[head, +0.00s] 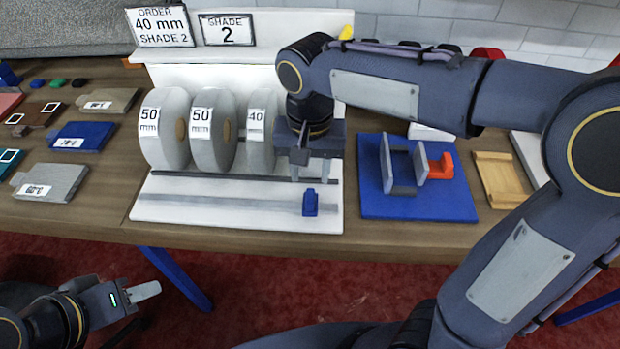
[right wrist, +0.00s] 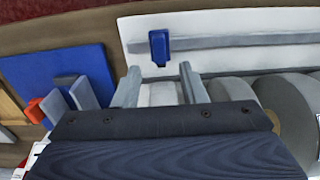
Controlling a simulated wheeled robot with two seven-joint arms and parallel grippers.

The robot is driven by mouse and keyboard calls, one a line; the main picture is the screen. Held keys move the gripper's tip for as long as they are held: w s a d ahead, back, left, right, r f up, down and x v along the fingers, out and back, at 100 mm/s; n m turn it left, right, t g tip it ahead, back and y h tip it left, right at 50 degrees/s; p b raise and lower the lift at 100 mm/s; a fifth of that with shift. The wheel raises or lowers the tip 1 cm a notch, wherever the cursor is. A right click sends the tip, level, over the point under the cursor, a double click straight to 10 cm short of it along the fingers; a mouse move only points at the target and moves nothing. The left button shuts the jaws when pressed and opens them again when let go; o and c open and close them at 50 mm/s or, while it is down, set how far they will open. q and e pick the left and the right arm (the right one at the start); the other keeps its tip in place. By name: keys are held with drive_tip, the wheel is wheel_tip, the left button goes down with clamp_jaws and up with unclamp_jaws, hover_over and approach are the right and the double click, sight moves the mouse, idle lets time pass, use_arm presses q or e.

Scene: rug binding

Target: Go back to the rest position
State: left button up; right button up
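My right gripper (head: 310,172) points down over the white stand (head: 240,220), above and behind the small blue slider (head: 310,203) on its grey rail. Its fingers are apart, and in the right wrist view (right wrist: 158,85) I see nothing clearly held between them. The blue slider shows beyond the fingertips there (right wrist: 158,47). My left gripper (head: 145,292) is low at the left, in front of the table and away from everything on it. I see it side-on, so its opening is unclear.
Binding rolls (head: 165,130) marked 50, 50 and 40 mm stand beside my right gripper. A blue board (head: 435,207) with grey plates and an orange piece lies to the right. Sample tiles (head: 50,182) cover the left of the wooden table (head: 100,215). An order sign (head: 160,27) stands behind.

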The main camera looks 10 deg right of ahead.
drive_tip(key=shift+r, duration=0.25)
idle(0.3)
drive_tip(key=s+d+f+n+t+y, duration=0.1)
drive_tip(key=s+d+f+t+y, duration=0.1)
drive_tip(key=s+d, duration=0.3)
drive_tip(key=s+d+f+n+t+y, duration=0.1)
drive_tip(key=s+d+t, duration=0.2)
drive_tip(key=s, duration=0.6)
drive_tip(key=shift+s+d+f+t+y, duration=0.3)
drive_tip(key=shift+s+d+f+y, duration=0.1)
drive_tip(key=shift+d, duration=0.6)
